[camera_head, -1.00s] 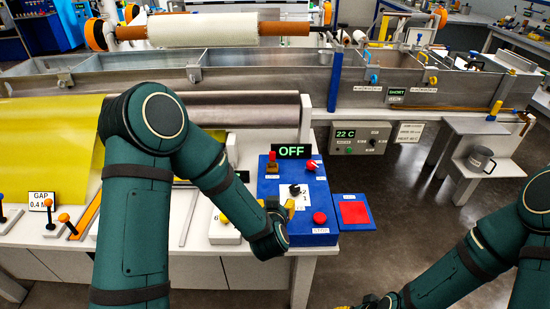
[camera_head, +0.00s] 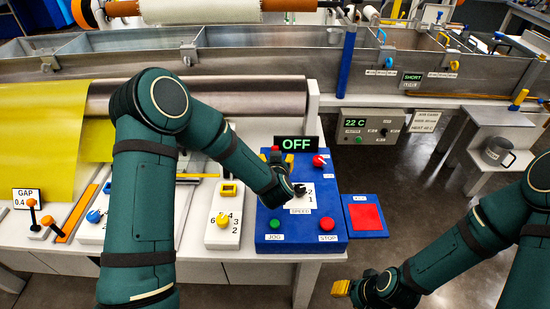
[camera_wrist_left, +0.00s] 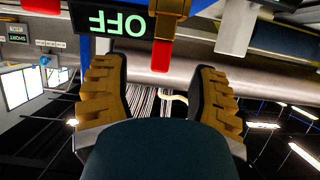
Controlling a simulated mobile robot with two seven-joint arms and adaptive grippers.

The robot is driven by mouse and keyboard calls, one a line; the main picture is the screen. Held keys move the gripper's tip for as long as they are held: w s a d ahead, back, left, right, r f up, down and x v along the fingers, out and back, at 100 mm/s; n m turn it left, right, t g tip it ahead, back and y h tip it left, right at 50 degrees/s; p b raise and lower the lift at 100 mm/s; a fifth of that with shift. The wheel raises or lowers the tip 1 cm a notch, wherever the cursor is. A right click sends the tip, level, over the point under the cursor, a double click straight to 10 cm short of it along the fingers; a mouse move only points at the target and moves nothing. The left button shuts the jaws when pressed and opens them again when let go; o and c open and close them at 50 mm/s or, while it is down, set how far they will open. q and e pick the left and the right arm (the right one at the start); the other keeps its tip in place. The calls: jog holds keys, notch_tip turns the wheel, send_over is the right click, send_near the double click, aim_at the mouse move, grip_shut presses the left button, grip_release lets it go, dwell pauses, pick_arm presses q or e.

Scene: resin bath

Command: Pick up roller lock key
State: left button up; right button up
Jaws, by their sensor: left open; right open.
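In the head view a red piece (camera_head: 275,149) shows at the back left of the blue control panel (camera_head: 262,225), under the OFF display; it looks like the roller lock key, partly hidden by my left gripper. My left gripper (camera_head: 283,160) is open over the panel's back left, its fingers mostly hidden by the wrist. In the left wrist view, which is upside down, my left fingers (camera_wrist_left: 160,75) are spread apart, and a red piece (camera_wrist_left: 162,55) shows between their tips, not gripped. My right gripper (camera_head: 342,288) is open and empty, low at the front, right of the panel.
The OFF display (camera_head: 296,144) stands behind the panel. A black speed knob (camera_head: 299,190), a green button (camera_head: 275,224) and a red stop button (camera_head: 327,223) sit on it. A red pad (camera_head: 366,217) lies to the right, and a white dial box (camera_head: 222,232) to the left.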

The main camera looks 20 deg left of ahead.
pick_arm(q)
jog(key=shift+b+x, duration=0.55)
jog(key=shift+x, duration=2.55)
jog(key=shift+a+r, duration=0.1)
jog(key=shift+r, duration=0.15)
grip_shut()
